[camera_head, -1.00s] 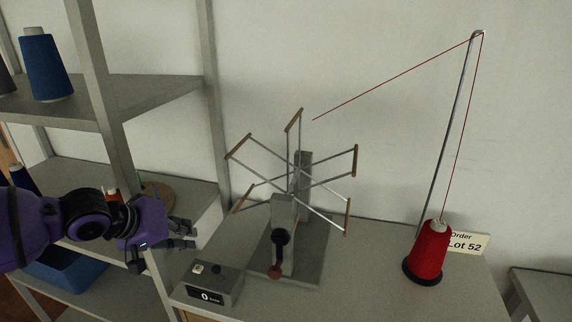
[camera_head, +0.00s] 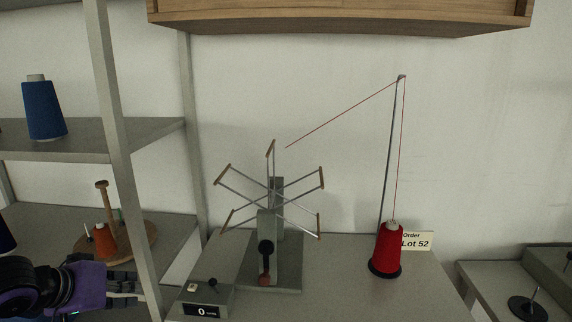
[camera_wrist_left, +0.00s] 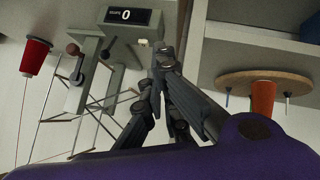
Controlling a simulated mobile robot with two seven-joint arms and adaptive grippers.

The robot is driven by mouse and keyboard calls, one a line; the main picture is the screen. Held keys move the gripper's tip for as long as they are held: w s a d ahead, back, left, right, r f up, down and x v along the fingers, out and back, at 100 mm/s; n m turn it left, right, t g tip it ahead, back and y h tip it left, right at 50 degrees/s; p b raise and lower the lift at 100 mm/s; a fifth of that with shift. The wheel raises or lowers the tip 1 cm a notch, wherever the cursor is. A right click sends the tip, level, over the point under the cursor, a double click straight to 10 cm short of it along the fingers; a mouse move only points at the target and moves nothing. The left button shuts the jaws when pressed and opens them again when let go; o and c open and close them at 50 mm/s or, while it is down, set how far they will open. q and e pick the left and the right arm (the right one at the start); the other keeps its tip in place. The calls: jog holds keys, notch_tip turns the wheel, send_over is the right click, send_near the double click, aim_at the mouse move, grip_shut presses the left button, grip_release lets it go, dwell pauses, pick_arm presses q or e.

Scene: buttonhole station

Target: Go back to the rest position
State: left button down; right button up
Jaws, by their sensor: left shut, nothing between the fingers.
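My left gripper (camera_head: 124,286) is low at the left in the head view, beside the shelf post. It is shut and empty, and its fingers meet in the left wrist view (camera_wrist_left: 165,62). The winding reel (camera_head: 272,190) stands on the grey table, left of the red thread cone (camera_head: 388,250), and my gripper is apart from both. Red thread runs from the cone over a tall rod (camera_head: 388,150) towards the reel. The counter box (camera_head: 206,300) in front of the reel reads 0. My right gripper is not in view.
A grey shelf rack (camera_head: 118,150) fills the left side, with a blue cone (camera_head: 44,110) on one shelf. A round wooden stand (camera_head: 136,243) with an orange cone (camera_head: 105,242) sits lower. A wooden cabinet (camera_head: 340,16) hangs above. A side table (camera_head: 490,290) stands at the right.

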pick_arm(q)
notch_tip(320, 180, down, 4)
jog(key=w+d+m+t, duration=0.1)
jog(key=w+d+m, duration=0.2)
jog(key=m, duration=0.2)
jog(key=s+d+f+m+t, duration=0.15)
jog(key=s+f, duration=0.25)
jog(key=f, duration=0.4)
jog(key=s+d+f+m+g, duration=0.1)
jog(key=s+d+f, duration=0.2)
jog(key=s+f, duration=0.35)
jog(key=s+d+f+n+g+y, duration=0.1)
jog(key=s+d+f+n, duration=0.1)
jog(key=s+f, duration=0.7)
jog(key=s+d+f+n+g+y, duration=0.1)
jog(key=s+d+f+n, duration=0.2)
jog(key=s+f, duration=0.6)
jog(key=s+d, duration=0.2)
jog(key=s, duration=0.2)
jog(key=shift+d+n+y, duration=0.15)
jog(key=shift+n+y, duration=0.2)
jog(key=shift+y, duration=0.05)
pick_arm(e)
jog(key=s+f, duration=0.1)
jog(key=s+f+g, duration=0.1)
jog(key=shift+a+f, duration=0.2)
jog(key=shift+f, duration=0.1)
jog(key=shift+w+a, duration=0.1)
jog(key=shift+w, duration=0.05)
